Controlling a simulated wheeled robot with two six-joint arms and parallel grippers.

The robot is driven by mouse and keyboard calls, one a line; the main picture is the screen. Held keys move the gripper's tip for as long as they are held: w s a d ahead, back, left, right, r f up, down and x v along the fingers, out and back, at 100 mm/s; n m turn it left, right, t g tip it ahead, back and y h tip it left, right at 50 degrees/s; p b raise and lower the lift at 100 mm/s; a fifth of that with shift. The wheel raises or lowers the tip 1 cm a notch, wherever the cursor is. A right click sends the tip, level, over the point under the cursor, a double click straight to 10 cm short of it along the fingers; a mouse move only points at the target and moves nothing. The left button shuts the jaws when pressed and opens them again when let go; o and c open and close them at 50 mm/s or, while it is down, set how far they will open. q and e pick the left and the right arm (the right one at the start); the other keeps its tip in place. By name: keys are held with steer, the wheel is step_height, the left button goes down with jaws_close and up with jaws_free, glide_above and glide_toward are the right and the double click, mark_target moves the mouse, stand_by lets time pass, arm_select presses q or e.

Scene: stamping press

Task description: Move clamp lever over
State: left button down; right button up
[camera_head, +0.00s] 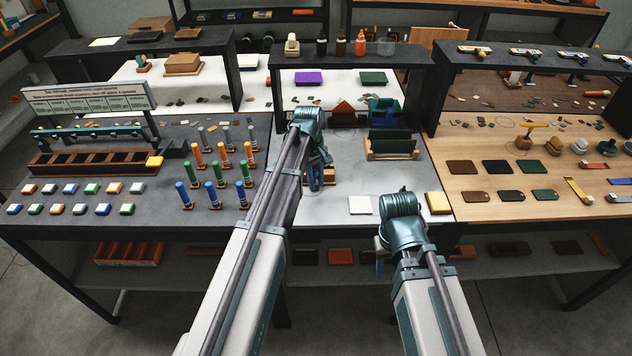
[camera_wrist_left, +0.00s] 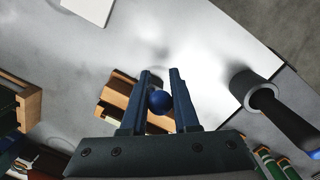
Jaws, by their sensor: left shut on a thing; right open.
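In the left wrist view, a round blue knob (camera_wrist_left: 159,101), apparently the end of the clamp lever, sits between the two dark fingers of my left gripper (camera_wrist_left: 160,88), which is shut on it. A brown wooden fixture (camera_wrist_left: 118,98) lies just beyond the fingers. In the head view my left gripper (camera_head: 316,172) points down at the wooden fixture (camera_head: 329,176) on the grey table. My arm hides much of the fixture and the lever there. My right gripper (camera_head: 380,254) hangs low near the table's front edge, open and holding nothing visible.
A wooden rack (camera_head: 392,153) with green boards stands behind right. Pegs with coloured cylinders (camera_head: 213,170) stand to the left. The table around the white square is clear.

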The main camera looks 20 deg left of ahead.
arm_select(q)
steer(key=shift+w+a+r+g+h, duration=0.1)
steer(key=shift+w+g+h, duration=0.05)
steer(key=shift+w+g, duration=0.3)
steer(key=shift+w+a+r+g+h, duration=0.15)
steer(key=shift+w+g, duration=0.1)
steer(key=shift+g, duration=0.3)
steer(key=shift+w+r+g+h+b, duration=0.15)
steer(key=shift+w+g+h+b, duration=0.15)
steer(key=shift+g+b, duration=0.55)
steer(key=shift+r+g, duration=0.1)
steer(key=shift+g, duration=0.25)
steer(key=c, duration=0.7)
jaws_free()
steer(key=shift+o, duration=0.2)
steer(key=shift+w+r+p, duration=0.1)
steer(key=shift+r+p, duration=0.05)
steer(key=shift+p, duration=0.2)
steer(key=p+v, duration=1.2)
steer(key=v, duration=0.1)
steer(key=shift+w+a+r, duration=0.2)
